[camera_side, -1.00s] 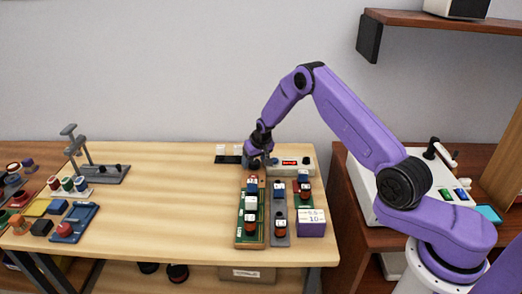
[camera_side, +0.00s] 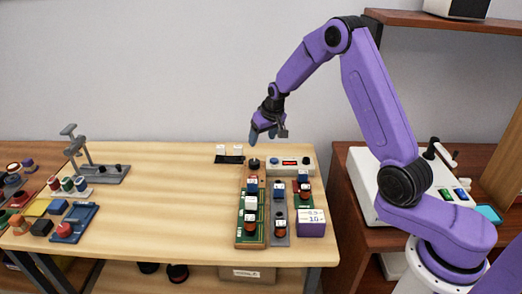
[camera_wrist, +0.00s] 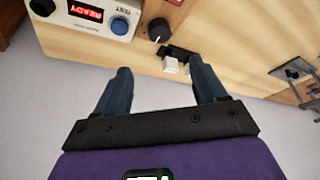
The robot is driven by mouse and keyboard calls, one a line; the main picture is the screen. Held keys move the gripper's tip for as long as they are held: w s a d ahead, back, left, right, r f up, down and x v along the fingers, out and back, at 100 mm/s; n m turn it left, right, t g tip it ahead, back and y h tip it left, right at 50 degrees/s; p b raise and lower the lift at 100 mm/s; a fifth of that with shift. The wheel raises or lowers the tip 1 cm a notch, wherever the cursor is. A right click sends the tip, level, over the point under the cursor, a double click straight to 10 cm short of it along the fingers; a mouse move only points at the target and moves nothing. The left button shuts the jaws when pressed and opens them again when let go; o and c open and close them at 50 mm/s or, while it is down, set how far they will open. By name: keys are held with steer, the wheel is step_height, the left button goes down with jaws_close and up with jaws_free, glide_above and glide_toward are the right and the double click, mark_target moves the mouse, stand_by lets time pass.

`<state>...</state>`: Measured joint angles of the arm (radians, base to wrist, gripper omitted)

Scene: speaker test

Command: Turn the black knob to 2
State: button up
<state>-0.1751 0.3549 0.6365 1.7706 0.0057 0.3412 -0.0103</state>
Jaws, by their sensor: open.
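The black knob (camera_side: 254,163) stands at the back end of the left speaker board on the table. It also shows in the wrist view (camera_wrist: 159,29), near the top, with a pale pointer mark. The scale around it is too small to read. My gripper (camera_side: 264,135) hangs above the knob, clear of it. In the wrist view my gripper (camera_wrist: 160,67) has its two blue fingers wide apart with nothing between them, and the knob lies beyond the fingertips.
A white test box (camera_side: 291,164) with a lit red READY display and a blue button (camera_wrist: 119,26) stands right of the knob. A grey stand (camera_side: 98,170) is farther left. The table's middle-left is clear.

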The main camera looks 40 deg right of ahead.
steer(key=s+a+r+n+g+y, duration=0.1)
steer(key=s+a+r+n, duration=0.2)
steer(key=s+a, duration=0.4)
steer(key=s+a+r+n+g, duration=0.1)
steer(key=s+a+r+n, duration=0.2)
steer(key=s+a+r, duration=0.2)
steer(key=shift+s+a+y, duration=0.4)
steer(key=shift+s+a, duration=0.7)
steer(key=shift+a, duration=0.1)
steer(key=s+d+r+n+g, duration=0.1)
steer(key=s+n, duration=0.3)
steer(key=s, duration=1)
steer(key=s+d+n+g, duration=0.1)
steer(key=s+n, duration=0.3)
steer(key=s, duration=1.1)
steer(key=shift+d+r+n+h, duration=0.3)
steer(key=shift+d+r, duration=0.1)
steer(key=shift+d, duration=0.15)
